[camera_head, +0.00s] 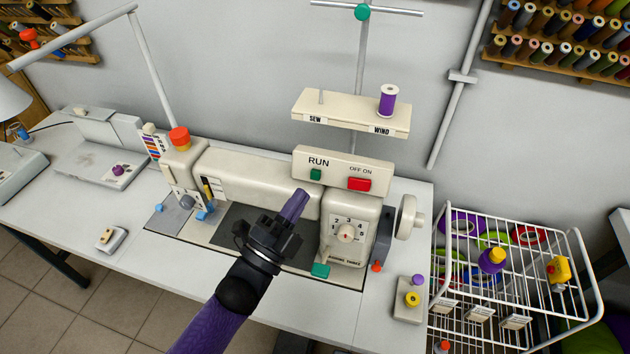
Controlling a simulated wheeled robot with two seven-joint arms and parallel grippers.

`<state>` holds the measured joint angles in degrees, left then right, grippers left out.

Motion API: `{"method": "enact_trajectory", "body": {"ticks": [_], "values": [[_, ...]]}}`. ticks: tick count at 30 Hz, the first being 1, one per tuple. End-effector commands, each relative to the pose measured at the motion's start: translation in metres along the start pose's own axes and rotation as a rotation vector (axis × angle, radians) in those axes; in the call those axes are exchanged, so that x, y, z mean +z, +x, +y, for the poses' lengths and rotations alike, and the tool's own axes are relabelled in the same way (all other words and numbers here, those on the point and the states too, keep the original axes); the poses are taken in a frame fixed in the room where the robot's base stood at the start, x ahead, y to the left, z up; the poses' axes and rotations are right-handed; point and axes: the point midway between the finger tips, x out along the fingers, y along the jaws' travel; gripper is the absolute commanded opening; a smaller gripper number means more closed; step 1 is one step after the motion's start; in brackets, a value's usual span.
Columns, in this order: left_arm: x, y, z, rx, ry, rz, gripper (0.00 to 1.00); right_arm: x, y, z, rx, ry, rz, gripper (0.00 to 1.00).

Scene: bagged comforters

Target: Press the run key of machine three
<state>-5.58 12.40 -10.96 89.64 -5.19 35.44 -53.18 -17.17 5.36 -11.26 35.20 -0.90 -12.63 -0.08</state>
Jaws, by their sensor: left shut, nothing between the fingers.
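A cream sewing machine (256,173) stands on the white table. Small lettering low on its column seems to read "machine three", but it is hard to read. Its upper panel (340,163) carries the word RUN above a small green key (315,175). A red switch (359,184) marked OFF ON sits to the right of the key. My left gripper (295,203) is shut and empty, its purple fingertips pointing up toward the panel. In the picture the tips are just below and left of the green key, apart from it; the depth gap is unclear. My right gripper is not in view.
A numbered dial (346,231) and a handwheel (406,217) are on the machine's right end. A thread shelf (350,115) with a purple spool (388,101) hangs above the panel. A white wire rack (500,270) stands at right. The table's front left is mostly clear.

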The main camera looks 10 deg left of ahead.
Motion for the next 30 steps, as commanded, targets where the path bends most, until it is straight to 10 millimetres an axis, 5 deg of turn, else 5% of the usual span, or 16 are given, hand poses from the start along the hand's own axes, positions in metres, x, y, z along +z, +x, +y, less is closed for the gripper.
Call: {"method": "enact_trajectory", "body": {"ticks": [9,30], "values": [[0.021,0.026,0.024,0.000,-0.001,0.000,0.00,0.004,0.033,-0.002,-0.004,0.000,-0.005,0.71],[0.024,0.033,0.024,0.001,-0.001,-0.001,0.00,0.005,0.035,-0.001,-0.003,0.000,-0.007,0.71]]}}
